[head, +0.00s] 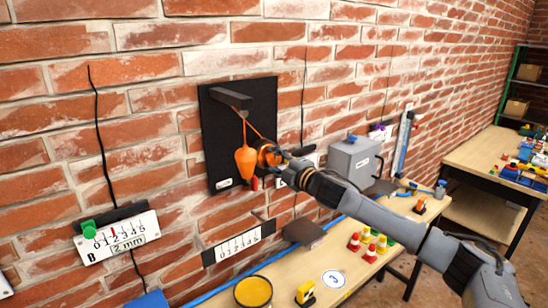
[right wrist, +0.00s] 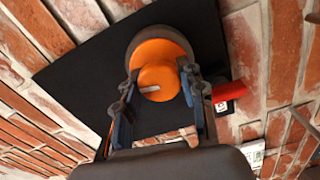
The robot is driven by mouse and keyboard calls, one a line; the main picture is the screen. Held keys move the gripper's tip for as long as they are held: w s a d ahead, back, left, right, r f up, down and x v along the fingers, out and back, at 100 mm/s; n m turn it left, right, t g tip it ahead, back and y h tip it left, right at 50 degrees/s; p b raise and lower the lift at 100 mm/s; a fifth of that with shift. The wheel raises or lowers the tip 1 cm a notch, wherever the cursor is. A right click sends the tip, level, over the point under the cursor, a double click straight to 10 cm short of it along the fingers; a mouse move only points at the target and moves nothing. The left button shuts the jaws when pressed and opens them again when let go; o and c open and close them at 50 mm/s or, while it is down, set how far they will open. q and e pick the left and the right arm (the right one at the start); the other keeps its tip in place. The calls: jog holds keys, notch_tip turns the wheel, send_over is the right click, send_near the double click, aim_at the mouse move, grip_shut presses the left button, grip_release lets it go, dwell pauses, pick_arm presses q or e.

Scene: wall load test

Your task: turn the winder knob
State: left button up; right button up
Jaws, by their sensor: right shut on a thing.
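The orange winder knob (right wrist: 157,78) with a pale mark on its face sits on a round drum on the black wall board (right wrist: 85,80). My right gripper (right wrist: 159,90) is shut on the knob, one finger on each side. In the head view the knob (head: 264,157) is partly hidden by my right gripper (head: 276,157). An orange plumb bob (head: 246,162) hangs by a cord from a dark bracket (head: 231,97) on the board (head: 262,100), just left of the knob. My left gripper is not in view.
A red part (right wrist: 229,91) sits close to the right of my gripper. A scale plate (head: 238,242) is on the brick wall below the board. A grey box (head: 352,160) is on the wall to the right. The bench below holds small cones (head: 368,243) and a yellow-filled bowl (head: 253,291).

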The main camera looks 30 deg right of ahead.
jog(key=shift+n, duration=0.7)
jog(key=shift+f+n, duration=0.1)
jog(key=shift+n, duration=0.2)
jog(key=o, duration=1.2)
jog(key=shift+s+d, duration=0.15)
jog(key=shift+s, duration=1.85)
jog(key=shift+s+d, duration=0.15)
jog(key=shift+s, duration=1.85)
jog(key=shift+s+d, duration=0.15)
jog(key=shift+s, duration=1.85)
